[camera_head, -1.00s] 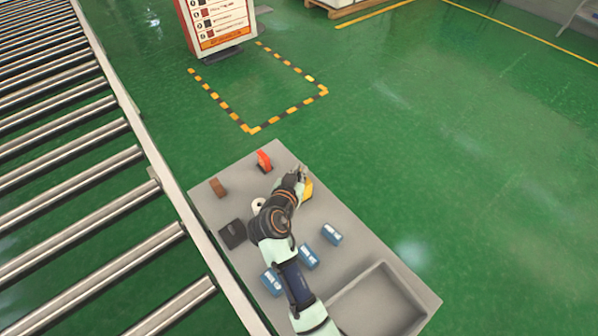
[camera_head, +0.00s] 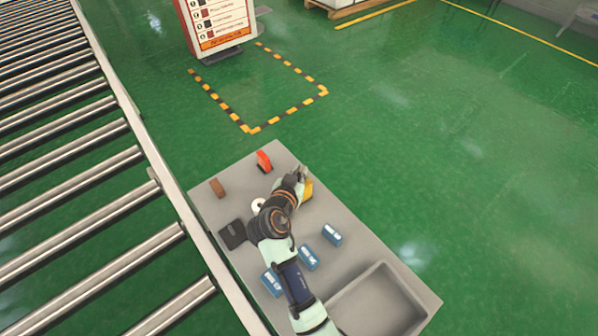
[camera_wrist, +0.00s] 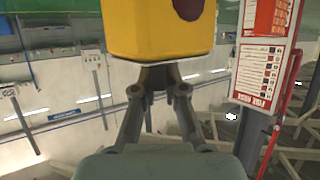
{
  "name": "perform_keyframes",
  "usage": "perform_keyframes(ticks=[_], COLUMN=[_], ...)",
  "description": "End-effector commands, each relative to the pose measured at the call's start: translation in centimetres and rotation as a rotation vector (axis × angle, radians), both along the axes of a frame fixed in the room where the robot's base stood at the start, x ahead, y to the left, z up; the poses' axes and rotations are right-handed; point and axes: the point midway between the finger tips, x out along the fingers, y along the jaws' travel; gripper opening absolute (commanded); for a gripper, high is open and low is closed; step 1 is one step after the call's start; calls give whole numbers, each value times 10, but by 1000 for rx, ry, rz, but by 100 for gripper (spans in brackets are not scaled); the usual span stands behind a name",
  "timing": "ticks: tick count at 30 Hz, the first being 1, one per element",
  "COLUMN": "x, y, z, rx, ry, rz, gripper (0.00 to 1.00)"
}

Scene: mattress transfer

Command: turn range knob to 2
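No knob with readable range marks can be made out in either view. My gripper (camera_head: 302,171) is over the far right part of the grey panel (camera_head: 345,218), beside a yellow box (camera_head: 308,190). In the wrist view the yellow box (camera_wrist: 155,35) fills the top middle and has a dark red round spot. My gripper's fingers (camera_wrist: 158,75) come together just below the box's lower edge and look shut. Whether they touch the box cannot be told. A white round part (camera_head: 258,205) is partly hidden by my arm.
The panel also carries a red part (camera_head: 264,161), a brown block (camera_head: 217,187), a black part (camera_head: 232,234) and blue blocks (camera_head: 331,234). A recessed tray (camera_head: 426,306) is at the near right. A roller conveyor (camera_head: 150,172) runs along the left. Green floor lies beyond.

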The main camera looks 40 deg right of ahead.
Motion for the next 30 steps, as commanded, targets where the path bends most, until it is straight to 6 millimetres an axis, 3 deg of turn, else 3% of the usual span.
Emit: perform_keyframes(ticks=[1, 5, 16, 30], x=[-2, -1, -3, -45], y=[0, 0, 7, 91], z=[-6, -4, 2, 40], rx=[7, 5, 1, 3], ry=[8, 5, 1, 1], rz=[-2, -1, 1, 2], gripper=[17, 38, 38, 38])
